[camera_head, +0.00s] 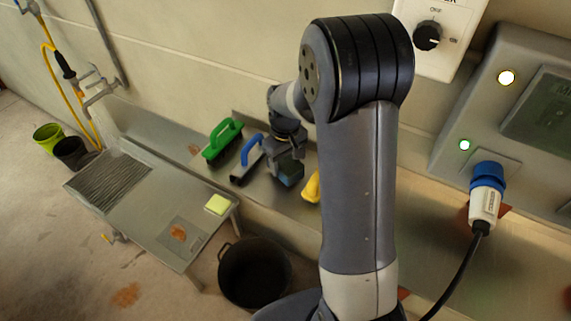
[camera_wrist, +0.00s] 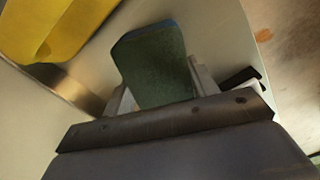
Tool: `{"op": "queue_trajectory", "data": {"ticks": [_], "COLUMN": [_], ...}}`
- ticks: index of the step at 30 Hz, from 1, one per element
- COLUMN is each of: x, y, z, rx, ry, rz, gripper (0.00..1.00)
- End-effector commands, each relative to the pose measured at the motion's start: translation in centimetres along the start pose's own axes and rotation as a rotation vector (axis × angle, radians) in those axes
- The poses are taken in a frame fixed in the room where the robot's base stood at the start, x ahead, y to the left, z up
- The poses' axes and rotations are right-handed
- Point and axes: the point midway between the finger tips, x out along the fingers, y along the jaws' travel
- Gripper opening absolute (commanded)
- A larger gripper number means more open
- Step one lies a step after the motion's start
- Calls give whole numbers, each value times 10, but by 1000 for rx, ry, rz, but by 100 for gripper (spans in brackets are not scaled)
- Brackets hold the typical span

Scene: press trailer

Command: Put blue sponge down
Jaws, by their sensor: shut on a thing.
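The blue sponge (camera_head: 290,173) shows in the head view at the end of my arm, over the metal counter. In the wrist view the sponge (camera_wrist: 152,68) shows a dark green face with a thin blue edge. My gripper (camera_wrist: 153,82) is shut on it, one finger on each side. In the head view my gripper (camera_head: 287,150) is partly hidden by its own wrist. I cannot tell whether the sponge touches the counter.
A blue-handled brush (camera_head: 247,158) and a green-handled brush (camera_head: 222,140) lie left of my gripper. A yellow object (camera_head: 313,187) lies right of it and looms in the wrist view (camera_wrist: 60,25). A yellow sponge (camera_head: 217,204) sits on the sink top (camera_head: 150,215). A black bucket (camera_head: 254,272) stands below.

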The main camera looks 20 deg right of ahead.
Motion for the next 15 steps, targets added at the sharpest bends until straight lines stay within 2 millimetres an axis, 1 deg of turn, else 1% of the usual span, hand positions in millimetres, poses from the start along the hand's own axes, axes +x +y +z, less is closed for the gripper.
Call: {"op": "queue_trajectory", "data": {"ticks": [1,4,11,15], "x": [7,14,15,20], "y": [0,0,0,0], "z": [1,0,0,0], "rx": [0,0,0,0], "ry": [-5,-2,0,0], "rz": [-2,-1,0,0], "gripper": [31,31,31,31]}}
